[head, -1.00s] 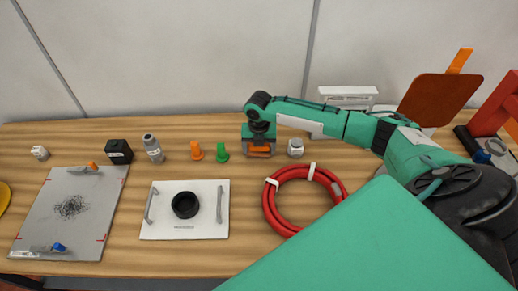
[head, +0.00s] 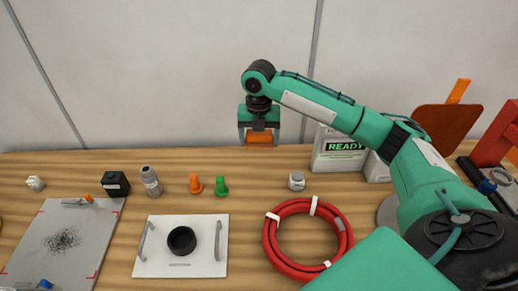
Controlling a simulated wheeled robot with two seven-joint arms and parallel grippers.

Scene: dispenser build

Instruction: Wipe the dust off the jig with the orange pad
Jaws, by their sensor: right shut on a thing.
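The jig (head: 42,215) looks to be the grey plate at the left of the table, with red corner marks and a clamp at its top. A dark patch of dust (head: 62,240) lies near its middle. My right gripper (head: 259,140) points down and is shut on the orange pad (head: 259,139). It holds the pad in the air above the back of the table, well to the right of the jig. My left gripper is out of view.
A white plate with a black ring (head: 182,240) and two handles lies right of the jig. A red hose coil (head: 272,245) lies further right. Small parts stand behind: a black box (head: 115,184), a grey bottle (head: 151,181), orange (head: 195,185) and green (head: 221,187) pegs. A READY box (head: 338,150) stands at the back.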

